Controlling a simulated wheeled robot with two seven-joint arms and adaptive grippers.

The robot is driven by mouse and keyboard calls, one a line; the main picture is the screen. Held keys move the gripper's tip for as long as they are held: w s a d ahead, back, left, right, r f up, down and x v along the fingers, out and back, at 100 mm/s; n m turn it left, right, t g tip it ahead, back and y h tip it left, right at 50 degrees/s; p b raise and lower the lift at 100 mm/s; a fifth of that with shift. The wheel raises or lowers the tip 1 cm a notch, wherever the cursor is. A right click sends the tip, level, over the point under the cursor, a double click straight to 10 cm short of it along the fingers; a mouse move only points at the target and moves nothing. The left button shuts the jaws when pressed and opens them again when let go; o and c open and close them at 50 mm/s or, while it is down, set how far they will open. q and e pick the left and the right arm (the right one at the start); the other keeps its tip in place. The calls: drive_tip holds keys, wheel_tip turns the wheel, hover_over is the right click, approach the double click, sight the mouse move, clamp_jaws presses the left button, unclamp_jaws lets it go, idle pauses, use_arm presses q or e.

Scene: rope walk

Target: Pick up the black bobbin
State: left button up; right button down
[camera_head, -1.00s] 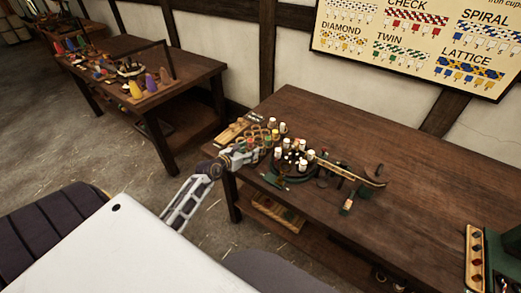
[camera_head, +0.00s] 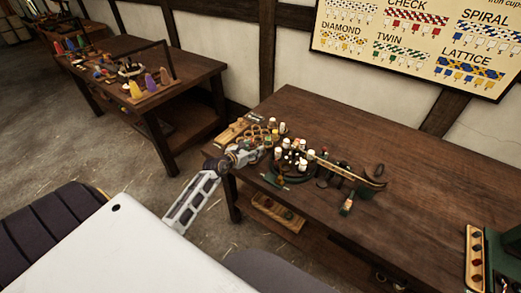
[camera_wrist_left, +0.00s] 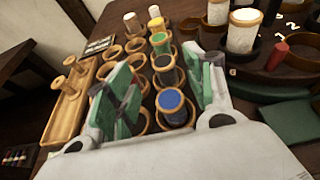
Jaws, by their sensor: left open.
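The black bobbin (camera_wrist_left: 165,70) stands upright in a wooden cup of the bobbin rack (camera_wrist_left: 136,61) in the left wrist view. A blue-topped bobbin (camera_wrist_left: 172,103) is in front of it and a green one (camera_wrist_left: 160,41) is behind it. My left gripper (camera_wrist_left: 166,78) is open and empty, with its green-padded fingers to either side of the row of coloured bobbins. In the head view my left gripper (camera_head: 241,156) is at the near left end of the rack (camera_head: 260,134). The black bobbin is too small to make out there.
A wooden tray with pegs (camera_wrist_left: 65,108) lies left of the rack. The right part of the table (camera_head: 410,165) is mostly clear.

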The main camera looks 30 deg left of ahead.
use_arm(q)
drive_tip(key=shift+d+x, duration=0.1)
drive_tip(key=shift+x, duration=1.1)
drive_tip(key=shift+d+x, duration=0.15)
drive_tip(key=shift+x, duration=1.05)
drive_tip(key=shift+s+f, duration=0.1)
drive_tip(key=shift+f, duration=0.05)
drive_tip(key=c, duration=1)
